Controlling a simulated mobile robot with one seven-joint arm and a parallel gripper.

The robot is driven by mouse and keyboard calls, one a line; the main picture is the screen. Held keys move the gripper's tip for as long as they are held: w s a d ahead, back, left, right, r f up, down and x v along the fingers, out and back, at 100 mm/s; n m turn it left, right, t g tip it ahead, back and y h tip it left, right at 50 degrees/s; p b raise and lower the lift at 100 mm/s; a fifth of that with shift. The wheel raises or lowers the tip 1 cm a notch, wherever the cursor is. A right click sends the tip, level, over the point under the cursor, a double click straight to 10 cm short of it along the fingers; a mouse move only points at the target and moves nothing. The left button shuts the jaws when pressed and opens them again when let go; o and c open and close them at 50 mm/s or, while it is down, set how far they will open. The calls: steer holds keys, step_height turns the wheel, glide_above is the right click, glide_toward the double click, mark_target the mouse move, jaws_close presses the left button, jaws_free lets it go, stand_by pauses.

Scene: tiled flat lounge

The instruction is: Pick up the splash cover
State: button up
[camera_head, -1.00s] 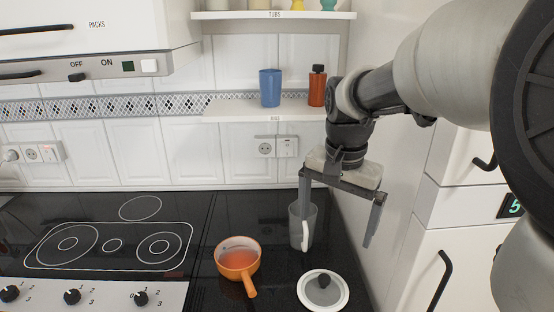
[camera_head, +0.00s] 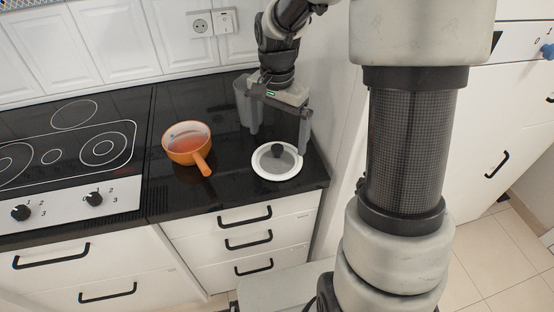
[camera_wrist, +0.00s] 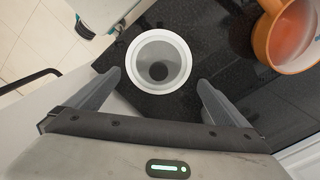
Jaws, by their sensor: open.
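The splash cover (camera_head: 268,165) is a round lid with a white rim, a grey see-through middle and a dark knob. It lies flat on the black worktop near its front right corner, knob up. In the wrist view the splash cover (camera_wrist: 158,49) is between and just beyond my fingertips. My gripper (camera_head: 279,139) is open and empty, above and slightly behind the cover in the head view. Its two fingers are spread to either side of the knob in the wrist view (camera_wrist: 159,78), apart from the cover. The exact height gap cannot be told.
An orange pan (camera_head: 186,149) with its handle towards the front stands left of the cover. A grey see-through jug (camera_head: 242,98) stands behind, close to my left finger. A white wall (camera_head: 325,110) borders the worktop (camera_head: 235,190) on the right. The hob (camera_head: 60,140) is at left.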

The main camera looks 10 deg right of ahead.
mark_target(277, 148)
steer(key=shift+s+f+b, duration=0.2)
steer(key=shift+f+b, duration=0.1)
steer(key=shift+f, duration=1.05)
steer(key=shift+s+f+b, duration=0.15)
steer(key=shift+f+b, duration=0.1)
steer(key=shift+f, duration=1.1)
steer(key=shift+a, duration=0.1)
steer(key=c, duration=1.2)
steer(key=shift+s, duration=0.1)
steer(key=shift+f, duration=0.1)
